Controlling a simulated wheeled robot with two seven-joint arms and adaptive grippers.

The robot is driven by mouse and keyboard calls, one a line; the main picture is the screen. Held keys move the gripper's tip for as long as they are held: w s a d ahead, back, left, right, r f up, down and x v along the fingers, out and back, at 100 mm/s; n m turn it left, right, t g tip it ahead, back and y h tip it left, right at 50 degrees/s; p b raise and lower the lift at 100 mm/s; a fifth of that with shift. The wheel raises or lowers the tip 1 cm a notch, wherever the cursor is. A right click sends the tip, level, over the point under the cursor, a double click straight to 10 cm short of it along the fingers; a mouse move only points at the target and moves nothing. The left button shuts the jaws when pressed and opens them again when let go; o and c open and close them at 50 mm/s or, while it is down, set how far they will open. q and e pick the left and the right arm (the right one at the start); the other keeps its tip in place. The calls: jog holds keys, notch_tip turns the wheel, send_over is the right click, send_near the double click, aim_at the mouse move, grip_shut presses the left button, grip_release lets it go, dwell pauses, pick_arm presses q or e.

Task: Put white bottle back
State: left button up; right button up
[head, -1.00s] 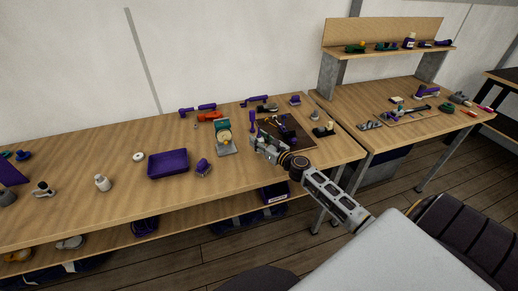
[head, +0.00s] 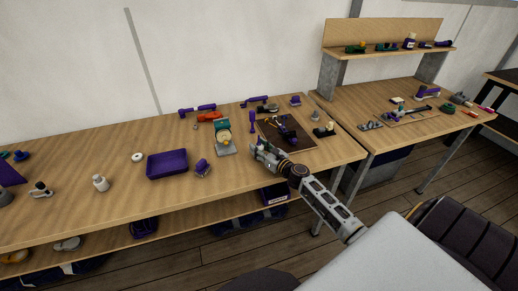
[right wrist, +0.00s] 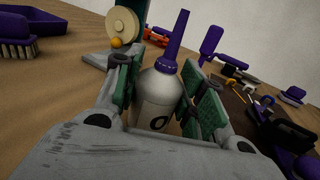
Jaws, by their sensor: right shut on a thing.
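My right gripper (head: 264,156) is over the front part of the long wooden bench, just in front of the dark board. In the right wrist view my right gripper (right wrist: 161,85) is shut on a white bottle (right wrist: 158,98) with a long purple nozzle. The bottle stands roughly upright between the green finger pads, with a dark mark on its front. In the head view the held bottle is mostly hidden by the gripper. Another small white bottle (head: 101,183) stands on the bench to the left of the purple tray. My left gripper is not in view.
A purple tray (head: 167,164), a purple brush (head: 202,167) and a teal device with a round cream disc (head: 223,137) stand left of the gripper. The dark board (head: 300,136) holds tools. A raised shelf (head: 385,49) at the back right carries several items, including a white-and-purple bottle (head: 410,40).

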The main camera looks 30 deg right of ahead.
dwell(0.3)
jog(key=o, duration=1)
jog(key=shift+f, duration=0.1)
jog(key=shift+o, duration=0.2)
jog(key=shift+r, duration=0.2)
jog(key=shift+s+d+b, duration=0.2)
jog(key=shift+s+d, duration=0.1)
jog(key=shift+s, duration=1.7)
jog(key=shift+s+d+b, duration=0.25)
jog(key=shift+s+d, duration=0.1)
jog(key=shift+s, duration=1.6)
jog(key=shift+s+d+b, duration=0.2)
jog(key=shift+s+d, duration=0.1)
jog(key=shift+s, duration=1.7)
jog(key=shift+a, duration=0.1)
